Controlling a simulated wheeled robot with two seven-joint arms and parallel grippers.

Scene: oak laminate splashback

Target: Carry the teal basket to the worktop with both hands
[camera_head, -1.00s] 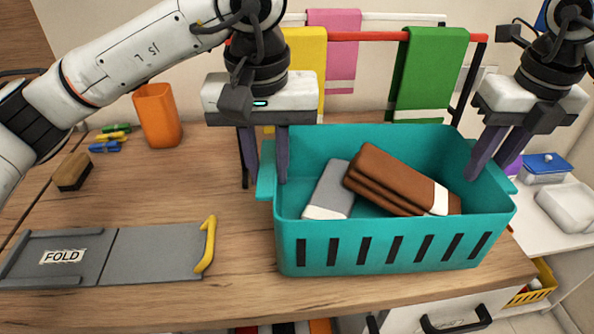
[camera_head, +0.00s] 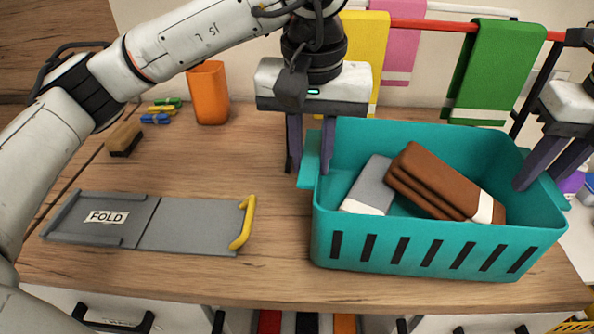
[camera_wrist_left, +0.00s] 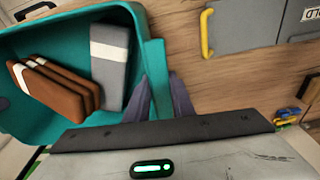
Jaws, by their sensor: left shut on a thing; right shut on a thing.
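The teal basket (camera_head: 436,262) is at the right of the wooden worktop (camera_head: 222,175) in the head view. Brown folded cloths (camera_head: 440,185) and a grey folded cloth (camera_head: 370,186) with a white band lie in it. My left gripper (camera_head: 308,165) is shut on the basket's left handle. In the left wrist view its fingers (camera_wrist_left: 166,100) are at the handle beside the grey cloth. My right gripper (camera_head: 545,172) is shut on the basket's right end, partly cut off by the frame. Whether the basket's base touches the worktop is hard to tell.
A grey folding board (camera_head: 150,222) with a yellow handle lies left of the basket. An orange cup (camera_head: 209,92), coloured pegs (camera_head: 160,112) and a brush (camera_head: 124,138) stand behind it. A rail with yellow, pink and green towels (camera_head: 487,72) is behind the basket.

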